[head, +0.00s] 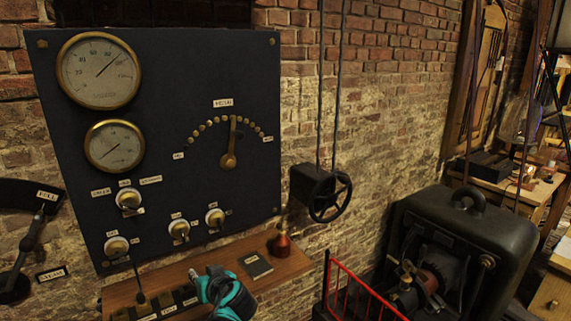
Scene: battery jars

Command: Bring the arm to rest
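My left gripper (208,284), teal and dark grey, is at the bottom centre of the head view, in front of the wooden shelf (290,262) under the control panel. Its fingers are small and partly hidden by its own body, so I cannot tell whether they are open or shut. I see nothing clearly held in it. The row of dark labelled blocks (167,299) lies just left of it on the shelf. My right gripper is not in view.
A dark panel (180,85) with gauges, knobs and a brass lever (229,158) stands behind the shelf. A red railing (345,288) and a black machine (465,240) stand further right.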

